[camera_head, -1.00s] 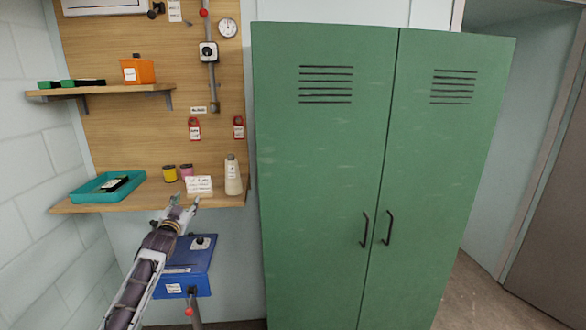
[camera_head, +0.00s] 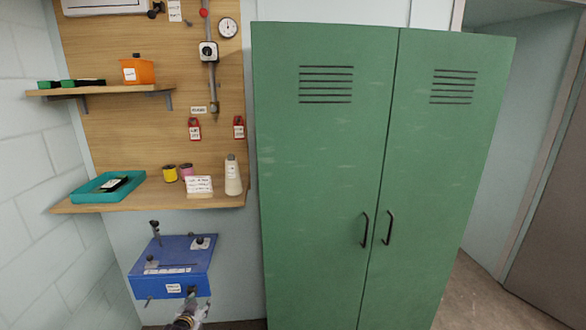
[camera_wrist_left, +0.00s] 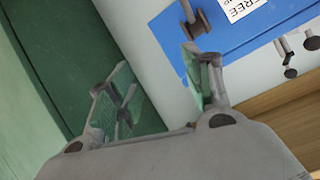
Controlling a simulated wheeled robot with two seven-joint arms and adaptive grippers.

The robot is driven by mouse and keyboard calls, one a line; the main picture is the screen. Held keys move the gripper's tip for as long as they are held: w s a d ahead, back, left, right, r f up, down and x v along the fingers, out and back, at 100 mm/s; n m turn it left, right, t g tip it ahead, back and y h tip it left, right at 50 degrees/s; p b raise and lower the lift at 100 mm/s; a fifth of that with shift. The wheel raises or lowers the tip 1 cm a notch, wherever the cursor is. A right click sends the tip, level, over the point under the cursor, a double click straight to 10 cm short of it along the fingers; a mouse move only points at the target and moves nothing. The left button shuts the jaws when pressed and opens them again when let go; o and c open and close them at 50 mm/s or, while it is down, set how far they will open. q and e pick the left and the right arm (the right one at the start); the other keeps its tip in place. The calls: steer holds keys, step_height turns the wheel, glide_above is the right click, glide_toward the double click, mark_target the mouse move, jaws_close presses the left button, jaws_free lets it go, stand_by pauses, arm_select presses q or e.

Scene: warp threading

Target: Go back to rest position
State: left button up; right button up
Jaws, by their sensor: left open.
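My left gripper (camera_head: 197,310) is low at the bottom edge of the head view, just below the front of the blue box (camera_head: 172,262). In the left wrist view its two fingers (camera_wrist_left: 160,85) are spread apart with nothing between them. The blue box (camera_wrist_left: 215,35) lies beyond the fingertips there, with a dark knob and a white label on it. In the head view I cannot tell whether the gripper touches the box's lower front. My right gripper is in neither view.
A tall green cabinet (camera_head: 330,180) stands to the right. White brick wall is at left.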

arm_select(q)
steer(key=s+d+f+g, duration=0.2)
steer(key=s+f+g, duration=0.1)
steer(key=s+f, duration=1.1)
steer(key=s+d+f+g, duration=0.3)
steer(key=s+f, duration=1.2)
steer(key=s+d+f+g, duration=0.1)
steer(key=s+f, duration=0.3)
steer(key=s, duration=0.8)
steer(key=s+d+f+g, duration=0.2)
steer(key=s+f+g, duration=0.1)
steer(key=s, duration=0.9)
steer(key=s+d+f+g, duration=0.1)
steer(key=s+f, duration=0.4)
steer(key=s, duration=0.8)
steer(key=shift+d+g+h, duration=0.4)
steer(key=shift+d, duration=0.1)
steer(key=shift+w, duration=0.1)
